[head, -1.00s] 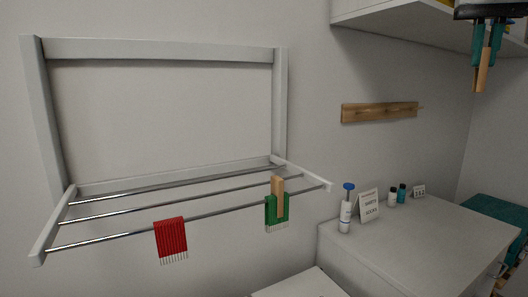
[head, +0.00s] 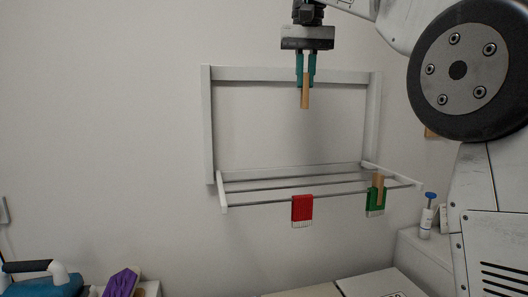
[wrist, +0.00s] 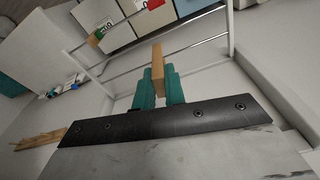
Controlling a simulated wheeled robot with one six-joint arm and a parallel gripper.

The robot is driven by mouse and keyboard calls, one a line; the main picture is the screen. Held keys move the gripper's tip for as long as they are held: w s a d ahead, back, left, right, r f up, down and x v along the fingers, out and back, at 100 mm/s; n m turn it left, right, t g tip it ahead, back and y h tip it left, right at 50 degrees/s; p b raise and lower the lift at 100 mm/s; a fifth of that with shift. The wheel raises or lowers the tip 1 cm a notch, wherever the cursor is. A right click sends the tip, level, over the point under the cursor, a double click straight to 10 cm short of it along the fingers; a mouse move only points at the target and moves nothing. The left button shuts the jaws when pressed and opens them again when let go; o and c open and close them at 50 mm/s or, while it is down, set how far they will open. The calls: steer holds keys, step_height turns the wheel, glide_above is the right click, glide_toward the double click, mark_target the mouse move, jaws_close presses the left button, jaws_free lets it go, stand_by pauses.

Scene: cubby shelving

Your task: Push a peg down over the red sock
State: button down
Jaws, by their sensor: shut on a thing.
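The red sock (head: 302,209) hangs over the front rail of the drying rack (head: 270,203), with no peg on it. It also shows in the wrist view (wrist: 155,4) at the top edge. A green sock (head: 376,203) hangs farther right on the same rail with a wooden peg (head: 379,187) over it. My gripper (head: 305,80) has teal fingers shut on another wooden peg (head: 305,97), which points down. In the head view it appears well above the red sock, nearly in line with it. The held peg (wrist: 157,62) sits between the fingers in the wrist view.
The rack's upright frame (head: 207,125) stands against the wall behind. A blue-capped bottle (head: 427,215) stands on a cabinet at the right. A blue thing (head: 45,283) and a purple thing (head: 121,282) lie at the lower left. The air between peg and rail looks clear.

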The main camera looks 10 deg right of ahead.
steer(key=n, duration=0.2)
glide_above(302, 195)
step_height(302, 195, down, 16)
steer(key=shift+f, duration=0.25)
steer(key=shift+s, duration=0.3)
steer(key=shift+f, duration=3.65)
steer(key=c, duration=1.4)
jaws_free()
